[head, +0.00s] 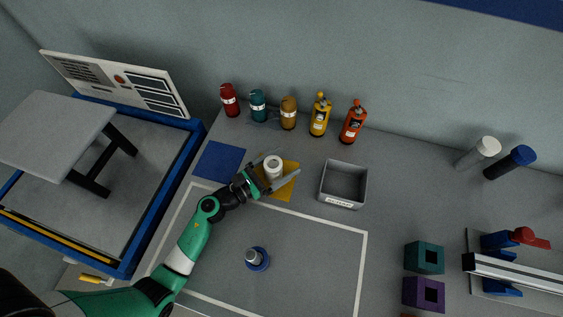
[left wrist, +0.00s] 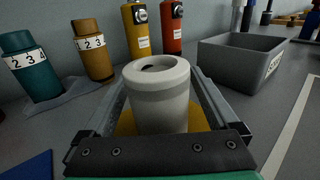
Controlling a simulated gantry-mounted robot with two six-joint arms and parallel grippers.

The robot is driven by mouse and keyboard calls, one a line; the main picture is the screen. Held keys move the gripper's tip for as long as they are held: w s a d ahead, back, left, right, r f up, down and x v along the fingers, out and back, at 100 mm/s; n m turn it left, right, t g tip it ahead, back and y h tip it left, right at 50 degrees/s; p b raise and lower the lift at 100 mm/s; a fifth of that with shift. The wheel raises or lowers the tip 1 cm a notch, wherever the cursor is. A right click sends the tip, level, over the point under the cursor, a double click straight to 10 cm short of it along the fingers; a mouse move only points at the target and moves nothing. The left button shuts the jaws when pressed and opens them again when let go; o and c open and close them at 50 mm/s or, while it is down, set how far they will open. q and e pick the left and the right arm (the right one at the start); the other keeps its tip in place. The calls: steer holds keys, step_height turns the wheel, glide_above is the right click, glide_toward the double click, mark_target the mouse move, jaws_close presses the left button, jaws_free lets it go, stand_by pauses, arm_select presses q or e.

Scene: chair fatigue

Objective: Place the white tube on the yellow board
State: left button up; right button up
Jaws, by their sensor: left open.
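The white tube (head: 273,164) stands upright on the yellow board (head: 288,187) in the head view. In the left wrist view the white tube (left wrist: 158,98) stands between the fingers, with its open top showing and the yellow board (left wrist: 126,124) around its base. My left gripper (head: 276,168) is open around the tube, with one finger on each side; gaps show between the fingers and the tube. The gripper and tube hide part of the board. My right gripper is not in view.
A blue board (head: 219,161) lies to the left and a grey bin (head: 343,184) to the right. Several bottles (head: 320,114) stand behind. A blue-based part (head: 257,259) sits in the front taped area, which is otherwise clear.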

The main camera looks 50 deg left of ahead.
arm_select(q)
steer(key=shift+r, duration=0.1)
steer(key=shift+s+r+p, duration=0.1)
steer(key=shift+r+p, duration=0.05)
steer(key=shift+p, duration=0.15)
steer(key=s, duration=0.4)
steer(key=s+a, duration=0.1)
steer(key=s, duration=0.3)
steer(key=s+p, duration=0.1)
steer(key=s, duration=0.2)
steer(key=shift+s+a, duration=0.3)
steer(key=shift+s, duration=0.1)
